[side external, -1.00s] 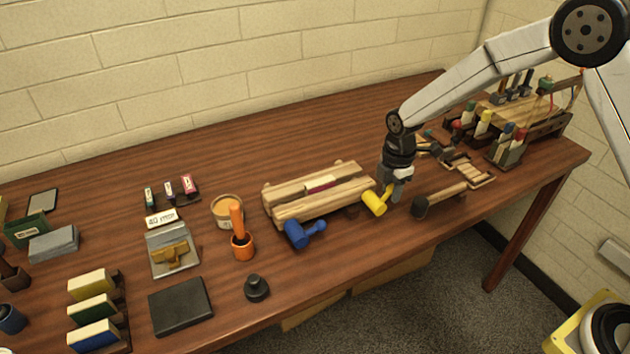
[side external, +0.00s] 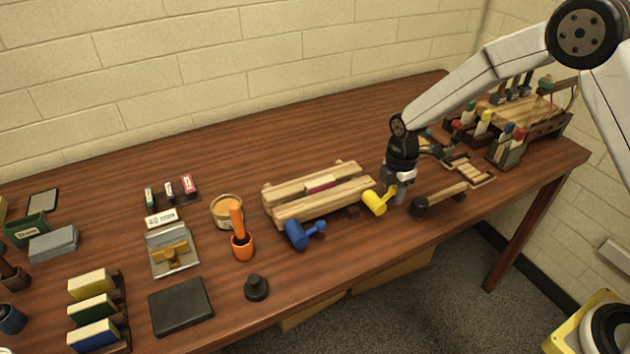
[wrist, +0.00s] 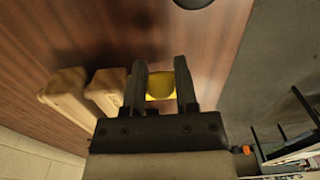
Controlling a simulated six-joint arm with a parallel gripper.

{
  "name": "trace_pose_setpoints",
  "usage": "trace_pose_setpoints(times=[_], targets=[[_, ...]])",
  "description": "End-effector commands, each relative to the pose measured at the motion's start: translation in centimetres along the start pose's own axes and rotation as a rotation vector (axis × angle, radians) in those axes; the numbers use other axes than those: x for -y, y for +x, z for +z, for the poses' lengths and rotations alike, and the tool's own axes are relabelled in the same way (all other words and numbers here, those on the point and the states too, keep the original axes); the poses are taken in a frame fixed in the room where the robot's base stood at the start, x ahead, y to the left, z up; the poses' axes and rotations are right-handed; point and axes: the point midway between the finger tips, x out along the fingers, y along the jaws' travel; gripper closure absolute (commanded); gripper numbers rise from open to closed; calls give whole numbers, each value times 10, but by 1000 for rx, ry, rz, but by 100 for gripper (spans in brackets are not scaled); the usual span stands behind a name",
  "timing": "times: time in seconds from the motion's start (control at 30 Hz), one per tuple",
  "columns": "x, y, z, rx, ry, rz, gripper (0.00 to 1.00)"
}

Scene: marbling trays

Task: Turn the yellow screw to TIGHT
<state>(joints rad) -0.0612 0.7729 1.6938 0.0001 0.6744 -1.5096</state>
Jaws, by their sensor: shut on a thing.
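The yellow screw (side external: 375,203) is a fat knob with a crossbar at the right end of the wooden clamp (side external: 292,212). My gripper (side external: 397,197) points down at the crossbar's right end and is shut on the yellow screw. In the wrist view the yellow screw (wrist: 161,85) shows between the two dark fingers of my gripper (wrist: 159,66). No TIGHT mark is readable, and the fingers hide part of the crossbar.
A blue screw (side external: 297,234) of like shape is at the clamp's front left. A dark-headed mallet (side external: 420,206) lies close to the right of my gripper. An orange-handled tool (side external: 238,222) stands further left. The table's front edge is near.

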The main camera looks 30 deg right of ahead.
Motion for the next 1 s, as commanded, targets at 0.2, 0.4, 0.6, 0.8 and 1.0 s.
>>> trace_pose_setpoints(times=[0.2, 0.4, 0.6, 0.8, 1.0], targets=[[1, 4, 3, 2, 0, -3, 100], [1, 6, 4, 2, 0, -4, 100], [1, 10, 6, 2, 0, -4, 100], [1, 10, 5, 1, 0, -3, 51], [1, 9, 5, 1, 0, -2, 50]])
